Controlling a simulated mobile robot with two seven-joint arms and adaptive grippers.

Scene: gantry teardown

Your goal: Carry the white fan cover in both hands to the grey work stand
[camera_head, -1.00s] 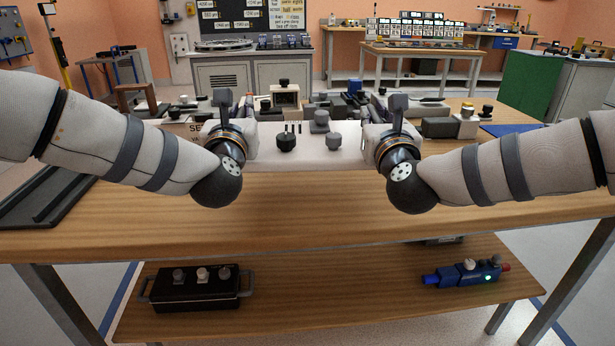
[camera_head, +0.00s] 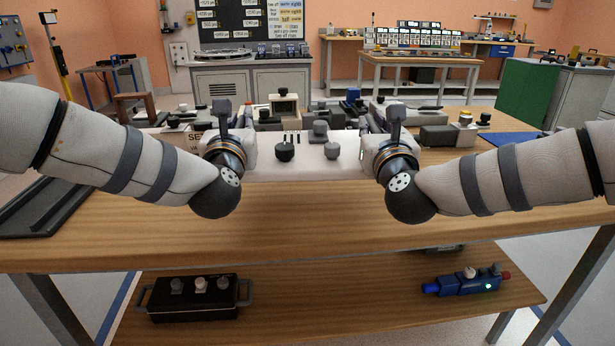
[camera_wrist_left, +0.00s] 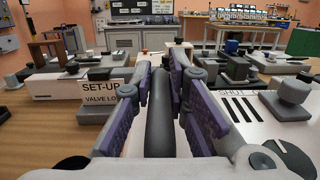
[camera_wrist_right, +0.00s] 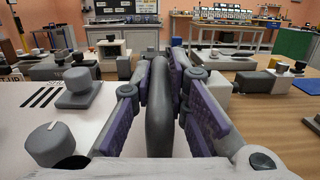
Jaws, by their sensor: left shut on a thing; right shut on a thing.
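The white fan cover (camera_head: 307,170) is a flat white panel with dark slots and several grey and black knobs. It is between my two grippers above or on the wooden table; I cannot tell whether it touches the table. My left gripper (camera_head: 224,125) is shut on a dark upright handle (camera_wrist_left: 160,125) at the cover's left end. My right gripper (camera_head: 394,125) is shut on a matching handle (camera_wrist_right: 158,115) at its right end. The slots also show in the right wrist view, on the cover's face (camera_wrist_right: 25,118). I cannot tell for sure which thing is the grey work stand.
The wooden table (camera_head: 300,220) carries several devices behind the cover. A black tray (camera_head: 45,215) lies at its left. A black box (camera_head: 195,300) and a blue device (camera_head: 465,284) sit on its lower shelf. A grey cabinet (camera_head: 250,80) stands at the back wall.

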